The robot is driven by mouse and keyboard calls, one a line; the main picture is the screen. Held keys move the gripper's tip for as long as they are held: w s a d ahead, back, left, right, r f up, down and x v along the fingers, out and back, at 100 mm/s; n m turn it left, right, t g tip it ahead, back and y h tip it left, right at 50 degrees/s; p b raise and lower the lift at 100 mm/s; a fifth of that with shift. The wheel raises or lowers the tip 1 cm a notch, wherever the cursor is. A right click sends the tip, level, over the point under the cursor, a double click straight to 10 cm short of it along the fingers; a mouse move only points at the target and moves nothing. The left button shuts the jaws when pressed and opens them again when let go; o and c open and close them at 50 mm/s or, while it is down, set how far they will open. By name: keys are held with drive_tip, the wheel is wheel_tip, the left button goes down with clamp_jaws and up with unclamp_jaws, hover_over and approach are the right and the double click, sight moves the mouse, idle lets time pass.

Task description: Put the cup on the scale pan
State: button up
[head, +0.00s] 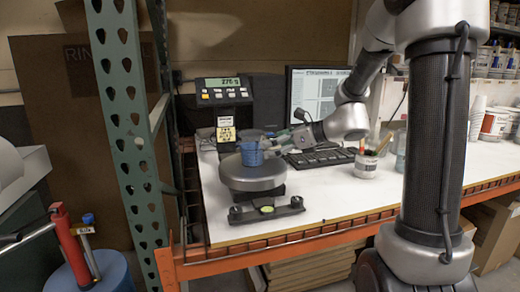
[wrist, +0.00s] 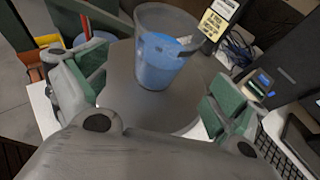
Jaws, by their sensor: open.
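The cup (head: 252,157) is clear with blue contents and stands upright on the round grey scale pan (head: 252,180). In the wrist view the cup (wrist: 165,65) stands on the pan (wrist: 150,112), toward its far part. My gripper (head: 268,144) is at the cup's right side in the head view. In the wrist view my gripper (wrist: 162,80) is open, with green pads wide apart to the left and right of the cup. No pad visibly touches the cup. The gripper partly covers the cup's right side in the head view.
The scale's display (head: 222,83) stands behind the pan and is lit. A dark keyboard (head: 320,156) and a monitor (head: 316,92) are to the right. A container with brushes (head: 366,165) stands farther right. A green rack post (head: 127,110) rises at left.

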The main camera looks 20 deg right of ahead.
drive_tip(key=v, duration=0.3)
drive_tip(key=shift+s+d+r, duration=0.15)
drive_tip(key=shift+s+d, duration=0.15)
drive_tip(key=s+a+f+n+g+h, duration=0.1)
drive_tip(key=s+n+g+h, duration=0.15)
drive_tip(key=s+n, duration=0.55)
drive_tip(key=s+a+n+g+h, duration=0.1)
drive_tip(key=s+n+g, duration=0.2)
drive_tip(key=s+n, duration=0.55)
drive_tip(key=s+d+n+h, duration=0.6)
drive_tip(key=s+d+n, duration=0.3)
drive_tip(key=s+n, duration=0.1)
drive_tip(key=shift+s+r, duration=0.25)
drive_tip(key=shift+s, duration=0.05)
